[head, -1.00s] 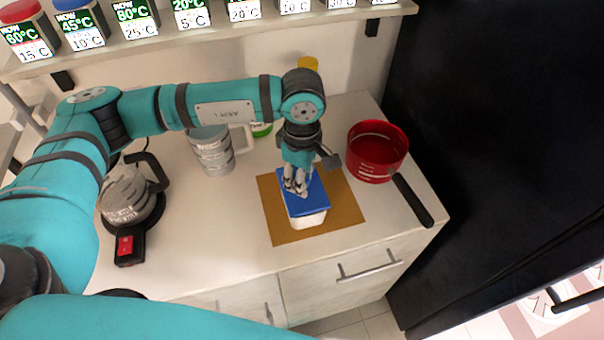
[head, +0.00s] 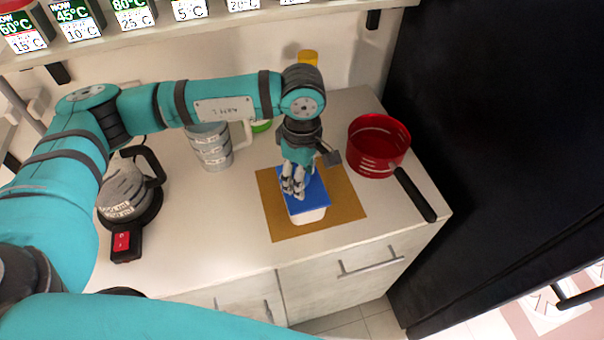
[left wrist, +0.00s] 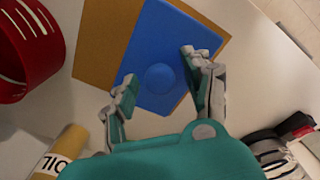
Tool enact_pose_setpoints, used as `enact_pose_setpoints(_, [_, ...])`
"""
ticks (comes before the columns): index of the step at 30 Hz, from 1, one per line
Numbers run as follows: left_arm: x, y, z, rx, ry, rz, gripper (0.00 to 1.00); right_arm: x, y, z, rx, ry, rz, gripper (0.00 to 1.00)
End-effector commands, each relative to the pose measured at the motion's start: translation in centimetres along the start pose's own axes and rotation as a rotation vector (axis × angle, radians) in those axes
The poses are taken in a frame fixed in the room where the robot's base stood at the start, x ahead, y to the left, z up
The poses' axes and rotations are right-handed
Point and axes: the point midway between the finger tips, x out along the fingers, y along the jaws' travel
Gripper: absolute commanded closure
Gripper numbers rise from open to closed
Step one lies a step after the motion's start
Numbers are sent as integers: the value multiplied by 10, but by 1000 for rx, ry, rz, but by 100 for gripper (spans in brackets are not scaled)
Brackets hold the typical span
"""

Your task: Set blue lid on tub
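The blue lid (head: 314,192) lies on top of the white tub (head: 310,217), which stands on a brown mat (head: 345,207). In the left wrist view the lid (left wrist: 165,35) shows a round knob in its middle. My left gripper (head: 293,193) points down over the lid. In the left wrist view its two fingers (left wrist: 158,67) are spread apart, one on each side of the knob, with a gap visible to it. Whether the fingertips touch the lid, I cannot tell. The tub's far side is hidden. My right gripper is not in view.
A red pan (head: 378,146) with a black handle stands right of the mat. A striped jug (head: 211,147) and a kettle (head: 125,190) on its base stand to the left. A yellow oil bottle (left wrist: 62,150) is behind my arm.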

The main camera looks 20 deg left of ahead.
Motion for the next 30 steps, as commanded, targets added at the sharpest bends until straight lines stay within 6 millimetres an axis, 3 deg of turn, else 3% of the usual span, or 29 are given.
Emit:
enact_pose_setpoints(5, [-2,0,0,0,0,0,50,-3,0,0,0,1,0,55])
enact_pose_setpoints(10, [-18,0,0,0,0,-1,50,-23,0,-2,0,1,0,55])
enact_pose_setpoints(11, [-19,1,0,0,0,2,50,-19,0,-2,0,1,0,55])
enact_pose_setpoints(13, [-30,2,0,0,-1,7,50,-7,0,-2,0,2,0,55])
enact_pose_setpoints(22, [-98,1,0,1,-1,5,50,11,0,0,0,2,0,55])
enact_pose_setpoints(30, [-129,0,0,-1,0,2,50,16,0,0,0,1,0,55])
